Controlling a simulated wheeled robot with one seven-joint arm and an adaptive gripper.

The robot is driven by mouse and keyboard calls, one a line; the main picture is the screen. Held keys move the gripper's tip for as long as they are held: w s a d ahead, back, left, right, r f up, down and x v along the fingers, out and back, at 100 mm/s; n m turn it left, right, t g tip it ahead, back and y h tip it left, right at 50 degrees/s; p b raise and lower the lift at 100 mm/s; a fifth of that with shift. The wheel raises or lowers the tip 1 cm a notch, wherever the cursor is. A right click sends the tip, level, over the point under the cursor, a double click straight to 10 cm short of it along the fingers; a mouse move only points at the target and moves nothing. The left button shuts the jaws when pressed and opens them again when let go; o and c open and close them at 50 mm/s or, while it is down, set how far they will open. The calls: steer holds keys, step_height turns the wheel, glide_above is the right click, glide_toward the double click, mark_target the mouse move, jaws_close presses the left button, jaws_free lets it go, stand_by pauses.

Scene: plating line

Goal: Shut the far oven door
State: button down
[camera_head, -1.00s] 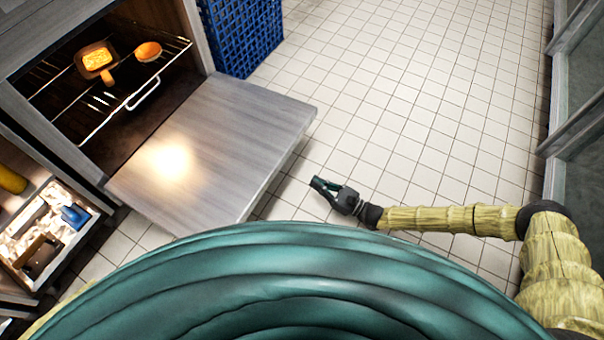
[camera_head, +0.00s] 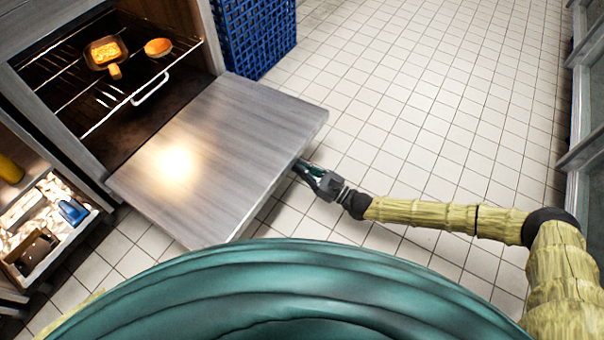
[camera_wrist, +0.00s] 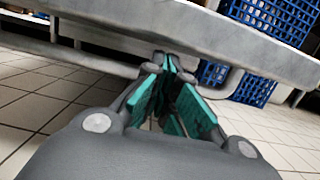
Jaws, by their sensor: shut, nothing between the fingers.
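The oven door (camera_head: 222,150) is a grey metal panel hinged at its lower edge. It lies folded down, about level, in front of the lit oven (camera_head: 125,75). My gripper (camera_head: 300,166) is shut and empty, at the door's outer edge, its tips partly hidden by that edge. In the wrist view the gripper (camera_wrist: 166,62) points under the door slab (camera_wrist: 190,40), near a bar-like handle (camera_wrist: 85,62) on its underside. I cannot tell whether the fingers touch the door.
Inside the oven, a pan of food (camera_head: 105,52) and a round orange item (camera_head: 158,47) sit on a wire rack (camera_head: 80,98). A blue crate (camera_head: 255,35) stands beyond the oven. An open drawer (camera_head: 50,225) is at lower left. Tiled floor (camera_head: 430,120) is clear to the right.

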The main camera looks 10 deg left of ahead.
steer(key=shift+r, duration=0.2)
steer(key=shift+r, duration=0.15)
